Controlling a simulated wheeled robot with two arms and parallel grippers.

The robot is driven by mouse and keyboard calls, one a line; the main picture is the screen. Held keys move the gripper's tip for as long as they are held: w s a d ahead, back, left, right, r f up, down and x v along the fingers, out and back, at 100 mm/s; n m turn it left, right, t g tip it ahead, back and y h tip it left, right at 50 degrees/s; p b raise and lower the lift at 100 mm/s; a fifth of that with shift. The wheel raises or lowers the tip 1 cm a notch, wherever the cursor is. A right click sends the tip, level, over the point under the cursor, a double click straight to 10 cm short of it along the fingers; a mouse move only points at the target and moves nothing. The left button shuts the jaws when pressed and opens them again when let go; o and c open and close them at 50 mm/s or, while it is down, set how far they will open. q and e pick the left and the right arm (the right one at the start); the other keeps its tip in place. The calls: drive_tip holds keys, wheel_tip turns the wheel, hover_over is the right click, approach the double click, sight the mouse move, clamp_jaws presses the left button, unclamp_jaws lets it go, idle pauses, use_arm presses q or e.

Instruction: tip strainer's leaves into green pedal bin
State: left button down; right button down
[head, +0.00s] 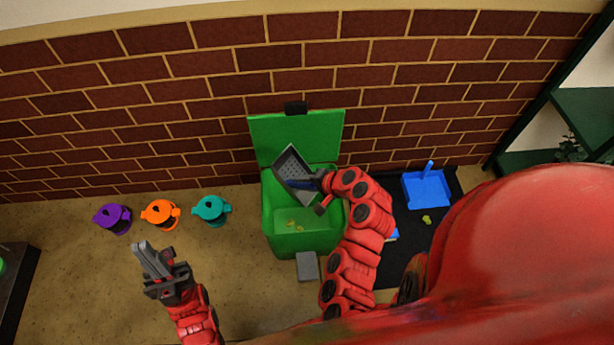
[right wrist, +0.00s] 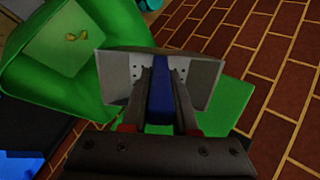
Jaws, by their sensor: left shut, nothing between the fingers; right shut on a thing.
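The green pedal bin (head: 302,243) stands against the brick wall with its lid (head: 268,140) up. A few small yellowish leaves lie inside it, and they also show in the right wrist view (right wrist: 77,37). The grey strainer (head: 291,166) is tilted over the bin opening, its perforated face showing. My right gripper (head: 322,182) is shut on the strainer's blue handle (right wrist: 160,100). No leaves show on the visible part of the strainer. My left gripper (head: 151,262) is shut and empty, above the floor left of the bin.
Purple (head: 113,218), orange (head: 160,213) and teal (head: 210,209) watering-can-like containers stand left of the bin. A blue dustpan (head: 427,188) and a yellow-green bit (head: 427,219) lie on a black mat (head: 399,255) at right. A green shelf (head: 585,112) stands far right.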

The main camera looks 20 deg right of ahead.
sight(278, 168)
drive_tip(key=shift+w+a+r+g+h+p, duration=0.2)
drive_tip(key=shift+w+a+g+h+p, duration=0.45)
drive_tip(key=shift+p, duration=1.6)
drive_tip(key=shift+w+a+r+g+h+p, duration=0.15)
drive_tip(key=shift+w+a+g+h+p, duration=0.5)
drive_tip(key=shift+p, duration=1.6)
drive_tip(key=shift+w+f+g+y+p, duration=0.3)
drive_tip(key=shift+w+p, duration=0.05)
drive_tip(key=shift+w, duration=0.05)
drive_tip(key=shift+w+a+f+g+h+p, duration=0.25)
drive_tip(key=shift+w+f+g+h+p, duration=0.15)
drive_tip(key=shift+w+g+p, duration=0.15)
drive_tip(key=shift+w+a+f, duration=0.15)
drive_tip(key=shift+w+f, duration=0.05)
drive_tip(key=shift+w+a+f+g+h+b, duration=0.3)
drive_tip(key=shift+w+f+g+h+b, duration=0.35)
drive_tip(key=shift+b, duration=0.35)
drive_tip(key=w+r+g+h+b, duration=0.1)
drive_tip(key=b, duration=0.2)
drive_tip(key=shift+a+g, duration=0.4)
drive_tip(key=shift+w+a+r+b, duration=0.15)
drive_tip(key=shift+r+b, duration=0.35)
drive_tip(key=shift+b, duration=0.25)
drive_tip(key=shift+r+g, duration=0.2)
drive_tip(key=shift+g, duration=0.1)
